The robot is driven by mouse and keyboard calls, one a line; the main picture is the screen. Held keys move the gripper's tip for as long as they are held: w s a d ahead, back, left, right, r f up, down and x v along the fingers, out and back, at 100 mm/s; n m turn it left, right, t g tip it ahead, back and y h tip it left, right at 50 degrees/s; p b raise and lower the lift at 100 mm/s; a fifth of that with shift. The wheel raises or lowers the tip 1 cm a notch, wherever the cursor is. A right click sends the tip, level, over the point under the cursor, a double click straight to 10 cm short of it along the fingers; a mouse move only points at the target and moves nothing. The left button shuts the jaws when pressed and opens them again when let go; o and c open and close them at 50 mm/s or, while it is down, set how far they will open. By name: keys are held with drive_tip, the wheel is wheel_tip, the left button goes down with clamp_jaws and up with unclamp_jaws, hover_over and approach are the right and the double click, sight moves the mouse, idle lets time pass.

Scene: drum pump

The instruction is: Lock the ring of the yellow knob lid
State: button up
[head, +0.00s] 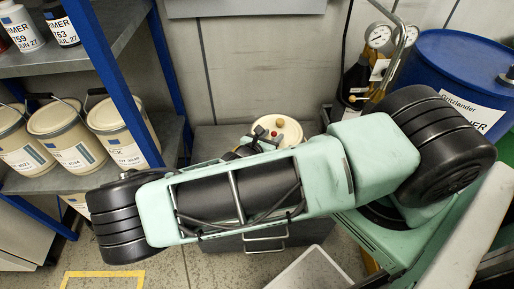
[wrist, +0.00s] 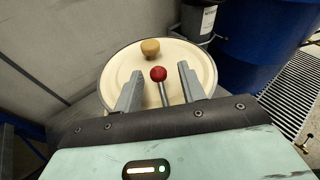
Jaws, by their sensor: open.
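The round cream lid (wrist: 118,68) with its yellow knob (wrist: 150,47) lies ahead of my gripper (wrist: 160,71) in the wrist view. A lever with a red ball (wrist: 158,73) on a metal rod (wrist: 165,94) shows between my two grey fingers. The fingers are open, one on each side of the lever, with a gap to the ball. I cannot tell how deep the ball is between them. In the head view the lid (head: 291,129) and its yellow knob (head: 280,122) show behind my arm, which hides the lower part. The ring's closure is not clear.
A blue drum (head: 447,65) stands at the right, with gauges (head: 379,37) beside it. A blue-framed shelf (head: 105,70) with several cream paint cans (head: 66,138) is at the left. A grey wall (wrist: 70,50) runs close to the lid's left side.

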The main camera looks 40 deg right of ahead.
drive_tip(key=b+v, duration=0.1)
drive_tip(key=v, duration=1.5)
drive_tip(key=shift+b, duration=0.3)
drive_tip(key=shift+a, duration=0.1)
drive_tip(key=s+a+r+m+g+y, duration=0.1)
drive_tip(key=s+a+r+m+y, duration=0.3)
drive_tip(key=r, duration=0.4)
drive_tip(key=s+a+r+m+g+y+p, duration=0.1)
drive_tip(key=s+a+r+m+y, duration=0.3)
drive_tip(key=r, duration=0.5)
drive_tip(key=s+a+r+m+g+y+p, duration=0.1)
drive_tip(key=s+a+r+m+g+y, duration=0.2)
drive_tip(key=s+r+m+y, duration=0.3)
drive_tip(key=shift+s+a+r+m+y, duration=0.4)
drive_tip(key=shift+r+m, duration=0.5)
drive_tip(key=shift+r, duration=0.6)
drive_tip(key=shift+a, duration=0.1)
